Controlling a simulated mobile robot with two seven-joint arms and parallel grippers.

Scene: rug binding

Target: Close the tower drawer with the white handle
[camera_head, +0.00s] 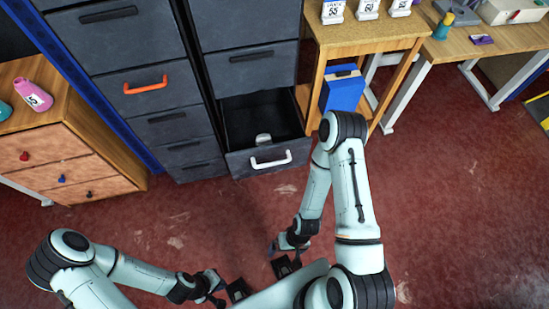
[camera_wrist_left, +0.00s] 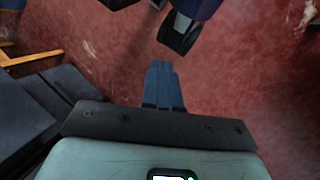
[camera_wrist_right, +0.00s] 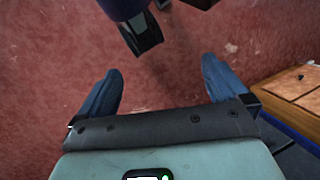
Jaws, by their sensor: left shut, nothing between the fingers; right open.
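The tower drawer (camera_head: 238,164) with the white handle (camera_head: 271,161) is the low drawer of the right dark grey tower. It stands pulled open, its dark inside showing, with a small pale object (camera_head: 263,138) in it. My left gripper (camera_head: 219,298) is shut and empty, low in front of the towers and well apart from the drawer; its closed fingers show in the left wrist view (camera_wrist_left: 162,82). My right gripper (camera_head: 272,248) is open and empty, in front of the drawer and apart from the handle; its spread fingers show in the right wrist view (camera_wrist_right: 160,88).
The left tower has an orange handle (camera_head: 145,86), its drawers shut. A wooden drawer chest (camera_head: 65,165) stands at the left. A wooden table (camera_head: 355,35) with a blue box (camera_head: 341,92) under it stands right of the drawer. Red floor (camera_head: 225,215) before the drawer is clear.

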